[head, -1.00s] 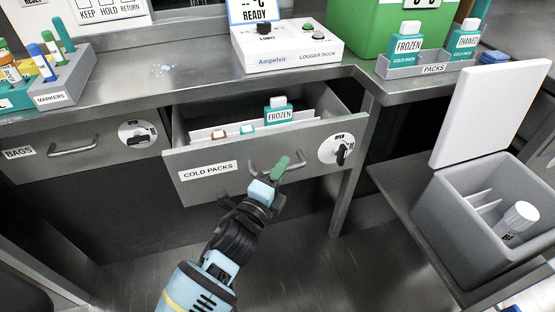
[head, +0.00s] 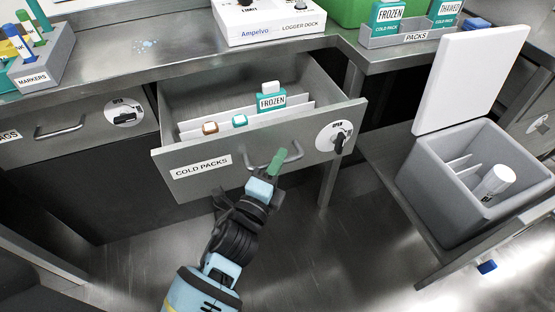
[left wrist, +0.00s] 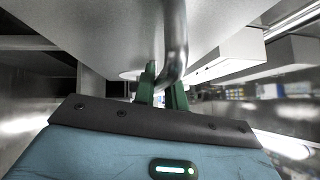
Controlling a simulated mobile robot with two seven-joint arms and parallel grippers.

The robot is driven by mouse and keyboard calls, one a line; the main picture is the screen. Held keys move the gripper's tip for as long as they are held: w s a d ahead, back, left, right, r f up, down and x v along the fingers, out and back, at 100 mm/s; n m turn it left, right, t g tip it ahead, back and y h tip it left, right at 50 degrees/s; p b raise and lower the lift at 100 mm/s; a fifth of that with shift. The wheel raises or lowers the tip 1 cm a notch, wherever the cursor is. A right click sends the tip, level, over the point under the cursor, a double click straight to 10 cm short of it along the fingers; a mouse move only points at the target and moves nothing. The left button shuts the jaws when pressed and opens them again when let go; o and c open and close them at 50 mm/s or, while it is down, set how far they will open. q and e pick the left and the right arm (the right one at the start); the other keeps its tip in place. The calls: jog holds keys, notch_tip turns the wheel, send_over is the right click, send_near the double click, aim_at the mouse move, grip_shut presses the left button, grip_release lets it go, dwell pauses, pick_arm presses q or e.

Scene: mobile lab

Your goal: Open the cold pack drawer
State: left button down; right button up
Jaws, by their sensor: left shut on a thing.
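The cold pack drawer (head: 205,180), labelled COLD PACKS, stands pulled out from under the steel bench in the head view. Inside it are white dividers, a teal pack labelled FROZEN (head: 271,98), and a brown-capped and a teal-capped item. My left gripper (head: 276,163) is at the front of the drawer, shut on its curved metal handle (head: 294,153). In the left wrist view the green fingers (left wrist: 162,92) are around the handle bar (left wrist: 175,45). My right gripper is not in view.
A rotary latch (head: 338,140) sits on the drawer front's right side. The closed bags drawer (head: 70,128) is at left. An open grey cooler box (head: 450,195) with a raised white lid stands at right. A packs rack (head: 405,40) is on the bench.

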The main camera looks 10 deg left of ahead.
pick_arm(q)
jog(key=c, duration=1.5)
grip_release()
jog(key=shift+o, duration=0.2)
jog(key=v, duration=0.8)
jog(key=shift+w, duration=0.1)
